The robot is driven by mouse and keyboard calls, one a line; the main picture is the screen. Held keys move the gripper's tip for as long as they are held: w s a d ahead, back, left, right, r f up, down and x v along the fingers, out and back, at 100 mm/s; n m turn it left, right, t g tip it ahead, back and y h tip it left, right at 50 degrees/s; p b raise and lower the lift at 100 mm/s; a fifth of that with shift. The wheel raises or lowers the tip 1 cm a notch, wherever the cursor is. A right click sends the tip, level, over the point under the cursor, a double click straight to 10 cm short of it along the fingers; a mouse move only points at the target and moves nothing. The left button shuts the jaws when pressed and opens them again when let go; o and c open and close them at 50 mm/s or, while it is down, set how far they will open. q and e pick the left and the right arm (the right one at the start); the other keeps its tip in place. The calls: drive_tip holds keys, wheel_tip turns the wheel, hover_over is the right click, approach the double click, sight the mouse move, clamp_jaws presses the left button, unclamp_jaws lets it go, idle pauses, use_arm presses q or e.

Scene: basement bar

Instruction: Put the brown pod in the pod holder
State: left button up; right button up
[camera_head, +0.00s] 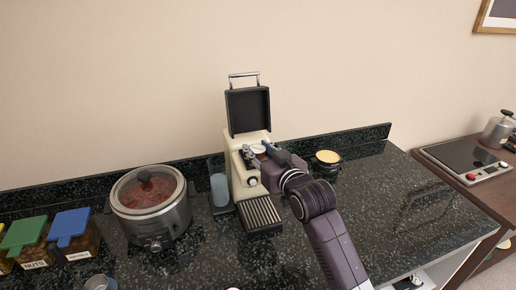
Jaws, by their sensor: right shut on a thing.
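A cream coffee machine (240,178) stands on the dark counter with its black lid (248,110) raised. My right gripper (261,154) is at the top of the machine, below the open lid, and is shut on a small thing. Only a brownish bit shows between the fingers, which fits the brown pod; the rest is hidden. A pale round part (258,148) shows beside the fingertips, likely the pod holder's opening. I cannot tell whether the pod touches it. My left gripper is not in view.
A slow cooker (150,212) and nut containers (70,236) stand left of the machine. A bluish cup (219,188) is beside it. A dark round container with a yellow top (327,158) stands to the right.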

drive_tip(key=shift+f, duration=0.1)
drive_tip(key=o, duration=0.8)
drive_tip(key=shift+c, duration=0.2)
drive_tip(key=b+v, duration=0.2)
drive_tip(key=v, duration=1)
